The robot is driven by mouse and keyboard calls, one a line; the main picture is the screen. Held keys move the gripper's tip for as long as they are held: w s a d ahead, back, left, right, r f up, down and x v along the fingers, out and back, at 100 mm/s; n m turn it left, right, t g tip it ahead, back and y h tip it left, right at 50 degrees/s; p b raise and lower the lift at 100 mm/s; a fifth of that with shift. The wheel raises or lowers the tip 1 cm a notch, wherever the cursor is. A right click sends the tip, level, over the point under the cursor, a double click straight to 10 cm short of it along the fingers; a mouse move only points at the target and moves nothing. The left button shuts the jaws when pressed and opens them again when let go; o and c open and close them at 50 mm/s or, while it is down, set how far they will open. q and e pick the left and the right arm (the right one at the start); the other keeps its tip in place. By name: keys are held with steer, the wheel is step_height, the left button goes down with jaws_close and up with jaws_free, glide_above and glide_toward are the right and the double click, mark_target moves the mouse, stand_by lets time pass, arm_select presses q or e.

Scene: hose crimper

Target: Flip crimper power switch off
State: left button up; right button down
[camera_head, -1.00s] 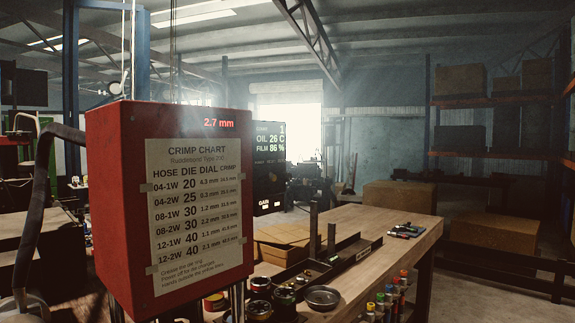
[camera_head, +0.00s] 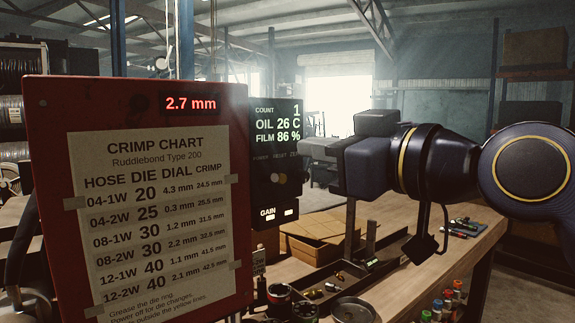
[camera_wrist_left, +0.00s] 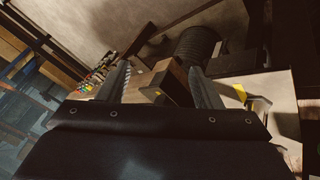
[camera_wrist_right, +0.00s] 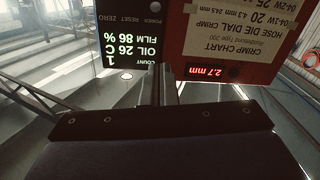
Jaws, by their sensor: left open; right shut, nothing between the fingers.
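The red crimper housing (camera_head: 240,200) fills the left of the head view, with a crimp chart and a 2.7 mm readout. The black control panel (camera_head: 262,150) stands beside it, with COUNT, OIL and FILM readings lit. Small POWER, RESET and ZERO labels sit above small round controls; the power switch's position is too small to tell. My right gripper (camera_head: 306,149) is shut and empty, pointing left at the panel's right edge. The right wrist view shows its fingertips (camera_wrist_right: 164,68) near the panel, upside down. My left gripper (camera_wrist_left: 158,78) is open, seen only in the left wrist view.
A wooden workbench (camera_head: 400,285) lies below the right arm, with a cardboard box (camera_head: 318,240), a dark tray and a round metal dish (camera_head: 353,311). Several coloured bottles stand at its front edge. Wire reels stand at far left.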

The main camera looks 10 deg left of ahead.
mark_target(253, 138)
steer(key=p+x, duration=0.4)
steer(key=x, duration=0.6)
steer(key=shift+w+r, duration=0.1)
steer(key=shift+r, duration=0.05)
steer(key=f, duration=0.1)
steer(key=d+f, duration=0.1)
steer(key=f+b, duration=0.1)
steer(key=f, duration=0.1)
steer(key=shift+d, duration=0.35)
steer(key=shift+a, duration=0.1)
